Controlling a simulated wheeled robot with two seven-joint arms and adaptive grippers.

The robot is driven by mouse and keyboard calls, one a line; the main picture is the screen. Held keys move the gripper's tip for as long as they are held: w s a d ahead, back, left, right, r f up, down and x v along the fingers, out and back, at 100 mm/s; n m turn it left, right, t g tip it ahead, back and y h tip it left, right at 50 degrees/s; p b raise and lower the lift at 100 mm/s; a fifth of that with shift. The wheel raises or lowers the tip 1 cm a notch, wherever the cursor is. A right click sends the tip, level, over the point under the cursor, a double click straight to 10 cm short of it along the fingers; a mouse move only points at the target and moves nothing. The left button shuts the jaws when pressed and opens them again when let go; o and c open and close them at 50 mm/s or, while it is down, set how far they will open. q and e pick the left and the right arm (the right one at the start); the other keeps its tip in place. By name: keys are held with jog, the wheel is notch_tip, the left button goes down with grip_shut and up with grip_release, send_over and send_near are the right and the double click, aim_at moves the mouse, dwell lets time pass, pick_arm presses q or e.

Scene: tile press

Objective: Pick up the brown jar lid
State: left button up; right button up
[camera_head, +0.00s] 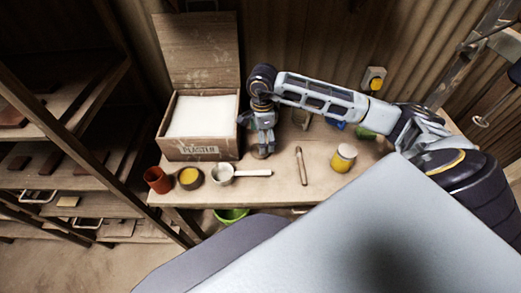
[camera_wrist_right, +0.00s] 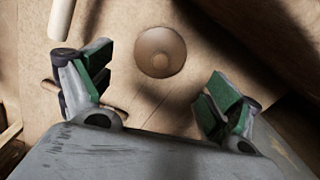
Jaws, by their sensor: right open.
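The brown jar lid (camera_wrist_right: 160,52) is a round disc with a small raised centre, lying on the wooden bench. In the right wrist view it is ahead of my right gripper (camera_wrist_right: 155,88), between the lines of the two fingers and apart from both. The right gripper's green-padded fingers are wide open and empty. In the head view this gripper (camera_head: 263,140) points down over the bench beside the plaster box, and the lid is mostly hidden beneath it. My left gripper is not in view.
The open plaster box (camera_head: 198,150) stands left of my right gripper.

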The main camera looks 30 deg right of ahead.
jog(key=shift+a+f, duration=0.1)
jog(key=shift+f, duration=0.6)
jog(key=shift+f+p, duration=0.4)
jog(key=shift+f, duration=1.3)
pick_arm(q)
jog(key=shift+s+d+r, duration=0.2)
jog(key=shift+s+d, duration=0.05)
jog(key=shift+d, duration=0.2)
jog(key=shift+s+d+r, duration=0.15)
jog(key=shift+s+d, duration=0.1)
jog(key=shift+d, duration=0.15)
pick_arm(e)
jog(key=c, duration=1.1)
